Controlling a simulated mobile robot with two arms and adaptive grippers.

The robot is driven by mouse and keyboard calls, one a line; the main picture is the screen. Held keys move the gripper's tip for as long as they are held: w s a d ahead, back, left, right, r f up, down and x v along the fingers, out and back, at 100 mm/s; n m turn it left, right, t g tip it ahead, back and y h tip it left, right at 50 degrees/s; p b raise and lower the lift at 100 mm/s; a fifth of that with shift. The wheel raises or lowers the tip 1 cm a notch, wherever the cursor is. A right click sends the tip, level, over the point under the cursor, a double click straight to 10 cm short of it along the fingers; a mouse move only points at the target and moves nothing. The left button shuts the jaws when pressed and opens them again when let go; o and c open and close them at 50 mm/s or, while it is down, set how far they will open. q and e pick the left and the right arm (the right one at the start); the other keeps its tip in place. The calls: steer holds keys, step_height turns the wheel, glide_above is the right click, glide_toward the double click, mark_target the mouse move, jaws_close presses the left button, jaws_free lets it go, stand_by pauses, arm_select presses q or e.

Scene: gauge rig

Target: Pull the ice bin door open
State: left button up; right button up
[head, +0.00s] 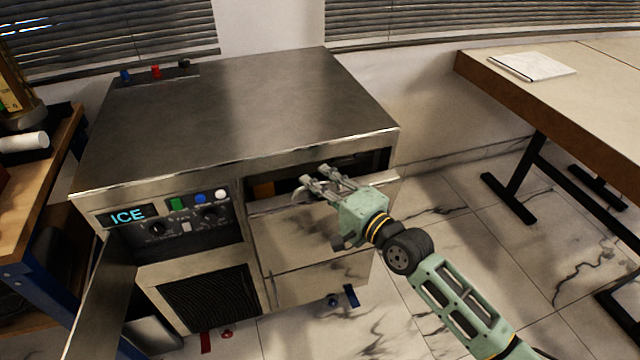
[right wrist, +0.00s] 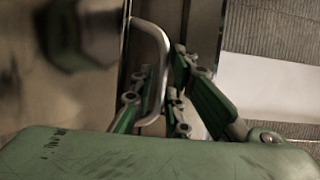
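The ice machine (head: 265,105) is a steel cabinet with a lit ICE sign (head: 127,215). Its bin door (head: 290,240) is the upper right front panel. The door's top edge stands out from the cabinet, and a dark gap shows above it. My right gripper (head: 326,184) is at this top edge. In the right wrist view, the curved metal handle (right wrist: 164,75) runs between the fingers of my right gripper (right wrist: 160,82). The fingers are close together and look shut on it, though contact is partly hidden. My left gripper is not in view.
A hinged panel (head: 102,305) stands open at the machine's lower left. A wooden bench (head: 45,180) is close on the left. A table (head: 560,105) with a notepad (head: 532,65) stands at the right. Open tiled floor (head: 455,225) lies between machine and table.

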jaws_close()
steer(key=shift+f, duration=0.2)
stand_by(0.5)
